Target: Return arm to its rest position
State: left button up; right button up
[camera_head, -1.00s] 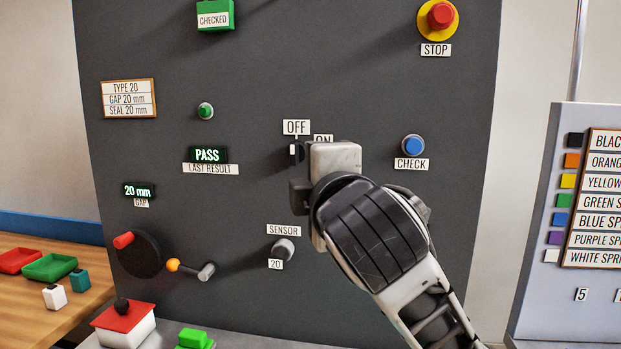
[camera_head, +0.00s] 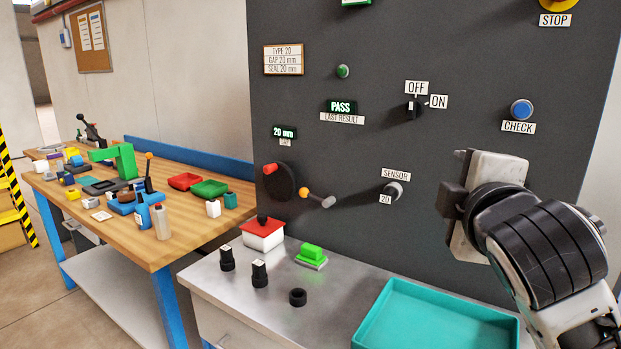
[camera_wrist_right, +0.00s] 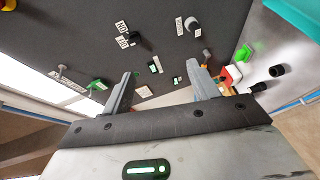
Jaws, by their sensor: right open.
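My right arm's gripper (camera_head: 452,205) is in front of the dark panel (camera_head: 330,40), at the right of the head view, below the CHECK button (camera_head: 521,109). In the right wrist view its two fingers (camera_wrist_right: 160,70) are spread apart with nothing between them. The black OFF/ON switch (camera_head: 414,109) is up and left of the gripper, clear of it, and its handle looks upright under OFF. The display (camera_head: 341,106) reads PASS. My left gripper is not in view.
A teal tray (camera_head: 440,318) lies on the metal bench (camera_head: 235,290) below the gripper. A red-topped white box (camera_head: 262,235), a green block (camera_head: 312,254) and black parts stand left of it. The sensor knob (camera_head: 393,189) and crank handle (camera_head: 325,201) stick out of the panel. A cluttered wooden table (camera_head: 190,225) is left.

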jog(key=s+f+m+g+y, duration=0.1)
jog(key=s+f+m+g, duration=0.2)
jog(key=f, duration=0.8)
jog(key=s+f+m+g+y, duration=0.1)
jog(key=s+f+m+g, duration=0.2)
jog(key=f, duration=0.9)
jog(key=s+d+f+m+g, duration=0.1)
jog(key=s+f+m+g, duration=0.6)
jog(key=s+f, duration=1.05)
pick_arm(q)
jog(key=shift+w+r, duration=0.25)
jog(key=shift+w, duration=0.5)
pick_arm(e)
jog(key=w+a+f+t+y, duration=0.3)
jog(key=f+t, duration=0.3)
jog(key=f, duration=0.2)
jog(key=shift+w+a+n+t, duration=0.3)
jog(key=shift+w+a, duration=0.45)
jog(key=shift+w, duration=0.05)
